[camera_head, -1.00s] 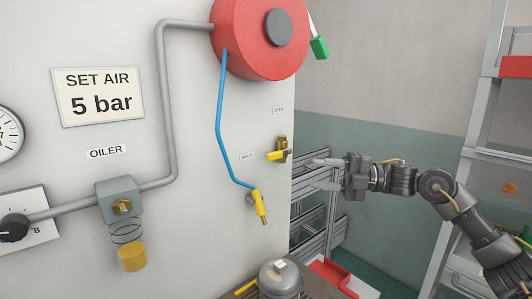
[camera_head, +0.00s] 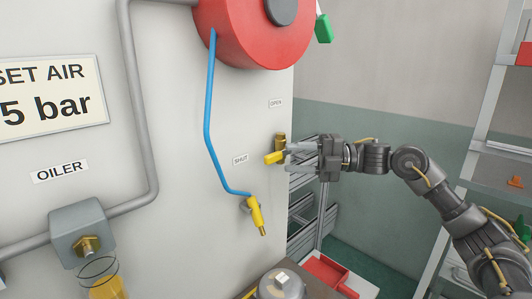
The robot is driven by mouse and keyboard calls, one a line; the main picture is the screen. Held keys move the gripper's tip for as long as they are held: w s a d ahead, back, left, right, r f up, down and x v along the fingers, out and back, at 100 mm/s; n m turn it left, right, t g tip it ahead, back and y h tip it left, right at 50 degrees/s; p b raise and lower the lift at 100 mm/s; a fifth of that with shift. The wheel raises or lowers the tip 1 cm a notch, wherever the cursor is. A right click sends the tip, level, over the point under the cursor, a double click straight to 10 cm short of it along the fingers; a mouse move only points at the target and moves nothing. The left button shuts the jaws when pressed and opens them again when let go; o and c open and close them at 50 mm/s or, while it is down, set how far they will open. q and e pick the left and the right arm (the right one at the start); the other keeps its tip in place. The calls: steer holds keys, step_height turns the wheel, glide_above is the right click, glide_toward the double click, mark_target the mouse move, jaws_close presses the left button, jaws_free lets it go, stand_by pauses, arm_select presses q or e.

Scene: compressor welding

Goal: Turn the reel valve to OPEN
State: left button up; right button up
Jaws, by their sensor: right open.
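The reel valve is a small brass body with a yellow lever (camera_head: 274,157) on the wall panel's right side. Its lever points left and slightly down, toward the SHUT label (camera_head: 240,160). The OPEN label (camera_head: 275,103) is above the valve. My right gripper (camera_head: 289,157) is open, coming from the right, with its fingertips close to the valve. I cannot tell whether they touch it. My left gripper is not in view.
A red hose reel (camera_head: 252,30) is above, with a blue hose (camera_head: 210,110) ending in a yellow nozzle (camera_head: 256,214). The oiler (camera_head: 82,232) is at lower left. A grey shelf rack (camera_head: 480,130) stands at right. A red tray (camera_head: 335,275) is low behind.

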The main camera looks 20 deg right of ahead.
mark_target(278, 158)
steer(key=p+x, duration=0.2)
steer(key=x, duration=0.4)
steer(key=shift+w+r, duration=0.1)
steer(key=shift+w, duration=0.1)
steer(key=shift+w+a+p, duration=0.1)
steer(key=shift+a+p, duration=0.25)
steer(key=shift+w+a, duration=0.15)
steer(key=shift+a, duration=0.15)
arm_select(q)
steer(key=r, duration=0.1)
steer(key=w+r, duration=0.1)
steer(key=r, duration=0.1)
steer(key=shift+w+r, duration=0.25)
arm_select(e)
steer(key=shift+c, duration=0.3)
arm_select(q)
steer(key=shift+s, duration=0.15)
arm_select(e)
jaws_close()
